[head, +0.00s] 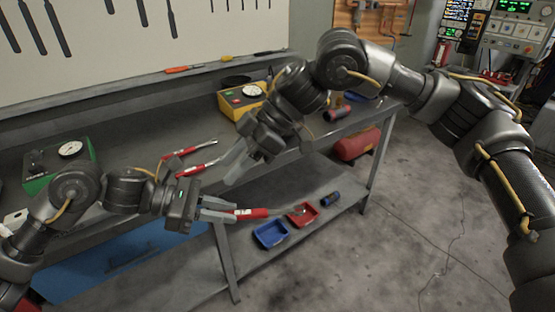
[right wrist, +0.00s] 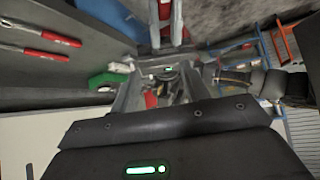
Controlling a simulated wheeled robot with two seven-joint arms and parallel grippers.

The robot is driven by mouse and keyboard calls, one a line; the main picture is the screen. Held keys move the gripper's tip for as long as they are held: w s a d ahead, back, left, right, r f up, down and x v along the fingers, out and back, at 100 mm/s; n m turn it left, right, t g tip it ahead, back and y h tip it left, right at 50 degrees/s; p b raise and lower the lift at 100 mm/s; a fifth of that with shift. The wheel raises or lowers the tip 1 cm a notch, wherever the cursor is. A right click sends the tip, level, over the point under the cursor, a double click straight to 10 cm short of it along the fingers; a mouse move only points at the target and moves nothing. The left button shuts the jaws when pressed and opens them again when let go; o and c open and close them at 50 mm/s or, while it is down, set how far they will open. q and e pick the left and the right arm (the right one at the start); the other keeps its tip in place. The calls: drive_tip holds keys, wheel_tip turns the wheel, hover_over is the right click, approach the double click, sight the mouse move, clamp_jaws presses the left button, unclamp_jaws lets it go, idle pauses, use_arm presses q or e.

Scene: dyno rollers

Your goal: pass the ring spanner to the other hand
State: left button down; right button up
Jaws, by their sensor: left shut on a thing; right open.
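The ring spanner (head: 252,213) has a red handle and lies roughly level, pointing right. My left gripper (head: 222,209) is shut on it near the handle's left end and holds it in front of the bench. The far end of the spanner is hard to make out against the shelf behind. My right gripper (head: 240,164) is open and empty, above the left gripper and apart from the spanner, with its fingers pointing down and left. In the right wrist view, my right gripper's fingers (right wrist: 158,97) are spread; a red part between them is too small to identify.
Two red-handled tools lie on the bench (head: 130,150). A green gauge box (head: 60,165) and a yellow one (head: 242,100) stand on it. Blue (head: 270,234) and red (head: 302,214) trays sit on the lower shelf.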

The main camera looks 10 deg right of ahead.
sight(252, 211)
drive_tip(key=s+d+r+m+t+h, duration=0.1)
drive_tip(key=s+d+r+m+h, duration=0.15)
drive_tip(key=d+h, duration=0.4)
drive_tip(key=a+f, duration=0.1)
drive_tip(key=f, duration=0.3)
drive_tip(key=a+f+y, duration=0.1)
drive_tip(key=f, duration=0.3)
drive_tip(key=a+f+y, duration=0.1)
drive_tip(key=f, duration=0.2)
drive_tip(key=shift+s+a+f+n, duration=0.1)
drive_tip(key=shift+s+f+n, duration=0.1)
drive_tip(key=shift+f+n, duration=0.2)
drive_tip(key=shift+c, duration=0.4)
clamp_jaws()
use_arm(q)
drive_tip(key=c, duration=1.2)
unclamp_jaws()
